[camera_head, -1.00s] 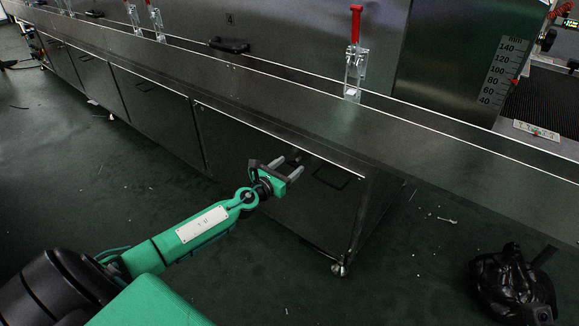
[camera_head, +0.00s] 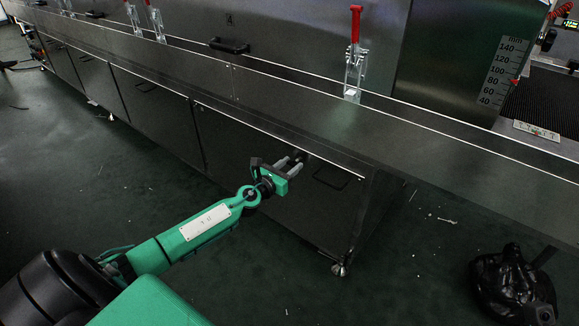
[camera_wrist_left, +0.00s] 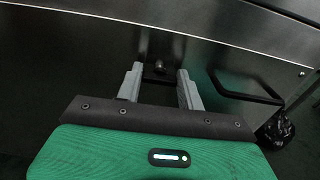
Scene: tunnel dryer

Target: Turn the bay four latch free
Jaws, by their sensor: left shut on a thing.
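The bay four latch (camera_wrist_left: 160,68) is a small dark knob-like piece on a dark metal lower door, seen between the fingertips in the left wrist view. In the head view the latch is mostly hidden by the fingers. My left gripper (camera_head: 290,163) is at the front of the lower door (camera_head: 235,145), just below its bright top edge. It is shut on the latch, with its two grey fingers (camera_wrist_left: 160,85) on either side of it. How far the latch is turned is too small and dark to tell. My right gripper is not in view.
A metal ledge (camera_head: 330,125) runs above the doors. A black bag (camera_head: 512,285) lies on the floor at right. The floor before the doors is otherwise mostly clear.

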